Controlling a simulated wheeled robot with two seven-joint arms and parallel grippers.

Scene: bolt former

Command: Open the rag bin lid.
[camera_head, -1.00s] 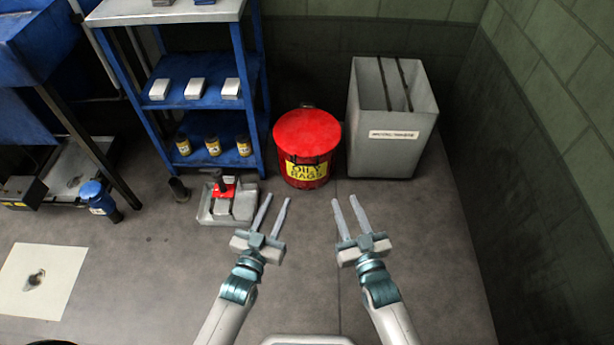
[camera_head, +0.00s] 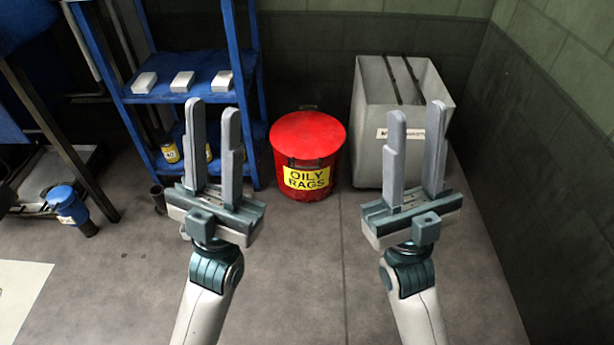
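The rag bin (camera_head: 307,178) is a round red can with a yellow "OILY RAGS" label, standing on the floor in the middle of the head view. Its red lid (camera_head: 307,134) is shut on top. My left gripper (camera_head: 213,125) is open and empty, raised to the left of the bin in the picture. My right gripper (camera_head: 415,128) is open and empty, raised to the right of the bin. Neither gripper touches the bin, and both appear nearer to the camera than it.
A blue shelf rack (camera_head: 257,105) with white boxes and yellow-labelled jars stands left of the bin. A tall grey open container (camera_head: 372,150) stands to its right, near the wall (camera_head: 540,180). A blue-topped item (camera_head: 66,203) is on the floor at left. Floor (camera_head: 310,270) between my arms is clear.

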